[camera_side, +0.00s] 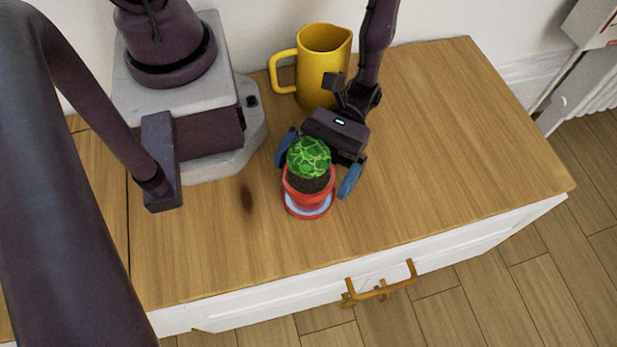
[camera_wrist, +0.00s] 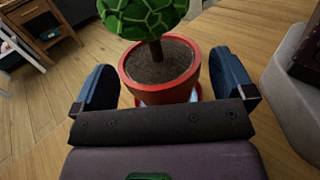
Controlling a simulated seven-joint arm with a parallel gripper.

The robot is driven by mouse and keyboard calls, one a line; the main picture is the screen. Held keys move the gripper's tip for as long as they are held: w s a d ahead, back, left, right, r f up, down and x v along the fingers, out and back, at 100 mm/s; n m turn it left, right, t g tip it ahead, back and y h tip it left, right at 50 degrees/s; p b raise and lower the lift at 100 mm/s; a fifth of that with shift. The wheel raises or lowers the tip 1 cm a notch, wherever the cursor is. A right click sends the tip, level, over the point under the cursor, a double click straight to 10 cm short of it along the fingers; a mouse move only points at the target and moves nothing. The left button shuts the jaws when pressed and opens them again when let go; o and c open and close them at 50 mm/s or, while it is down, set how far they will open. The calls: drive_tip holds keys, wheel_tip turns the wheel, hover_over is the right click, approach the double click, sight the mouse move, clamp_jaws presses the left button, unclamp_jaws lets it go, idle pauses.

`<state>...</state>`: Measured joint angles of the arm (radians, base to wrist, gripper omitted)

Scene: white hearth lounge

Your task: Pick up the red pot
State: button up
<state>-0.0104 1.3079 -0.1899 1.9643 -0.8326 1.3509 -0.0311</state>
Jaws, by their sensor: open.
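The red pot (camera_side: 309,196) holds dark soil and a round green plant (camera_side: 309,157), and stands upright on a saucer with a pale inside and red rim (camera_side: 309,213) on the wooden top. In the wrist view the red pot (camera_wrist: 196,76) is just ahead, between the blue fingers. My gripper (camera_side: 318,172) is open, with one blue finger on each side of the pot. In the wrist view a gap shows between my gripper (camera_wrist: 164,88) fingers and the pot on both sides. The pot's lower part is partly hidden by the gripper body there.
A yellow pitcher (camera_side: 322,62) stands behind my gripper, near the wall. The wooden cabinet top (camera_side: 470,150) is clear to the right. Its front edge, with a brass drawer handle (camera_side: 380,290) below, lies in front of the pot.

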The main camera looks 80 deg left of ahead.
drive_tip(key=shift+x, duration=1)
drive_tip(key=shift+c, duration=0.2)
drive_tip(key=c, duration=1.1)
